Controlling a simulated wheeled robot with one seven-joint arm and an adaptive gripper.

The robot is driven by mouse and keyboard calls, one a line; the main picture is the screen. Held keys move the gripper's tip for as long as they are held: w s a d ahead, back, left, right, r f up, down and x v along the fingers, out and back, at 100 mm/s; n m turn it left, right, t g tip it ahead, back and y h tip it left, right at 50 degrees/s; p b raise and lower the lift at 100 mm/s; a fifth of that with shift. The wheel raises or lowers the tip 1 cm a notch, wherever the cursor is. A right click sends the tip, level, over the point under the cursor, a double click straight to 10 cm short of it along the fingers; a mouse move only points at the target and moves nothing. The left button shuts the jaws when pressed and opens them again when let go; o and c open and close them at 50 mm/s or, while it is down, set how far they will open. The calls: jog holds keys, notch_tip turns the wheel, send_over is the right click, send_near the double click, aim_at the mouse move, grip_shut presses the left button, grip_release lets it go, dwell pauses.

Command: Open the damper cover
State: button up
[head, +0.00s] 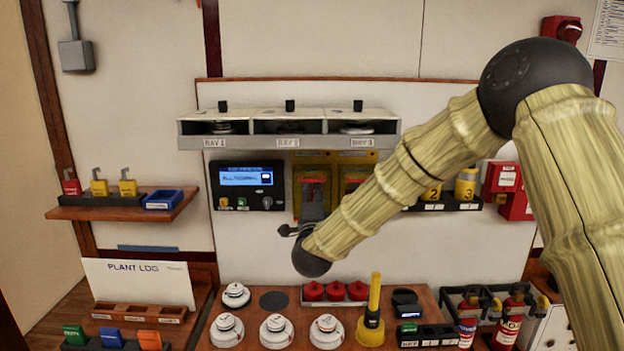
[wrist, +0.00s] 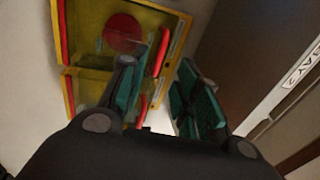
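Two yellow-framed boxes with see-through fronts hang side by side under the bay shelf; I cannot read which is the damper's. In the head view my gripper (head: 312,205) is in front of the left box (head: 298,196), partly hiding it; the right box (head: 356,170) is partly behind my arm. The wrist view is turned and shows a yellow-framed cover (wrist: 68,40) with a red disc (wrist: 122,33) behind it and a red bar (wrist: 163,52) along its edge. My gripper (wrist: 160,80) is open, its teal-padded fingers apart and empty. The left finger overlaps the cover; contact is unclear.
The three-bay shelf (head: 288,141) sits just above the boxes, and its BAY 2 edge (wrist: 302,76) is close on the right in the wrist view. A panel with a blue screen (head: 246,185) is to the left. Detectors and a yellow-handled tool (head: 372,318) stand on the counter below.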

aim_at(312, 181)
jog(key=w+p, duration=0.1)
jog(key=w, duration=0.1)
jog(key=w+r+p, duration=0.1)
jog(key=w, duration=0.1)
jog(key=w+p, duration=0.1)
jog(key=w, duration=0.1)
jog(key=shift+w+r, duration=0.2)
jog(key=shift+r, duration=0.1)
jog(key=shift+w, duration=0.75)
grip_shut()
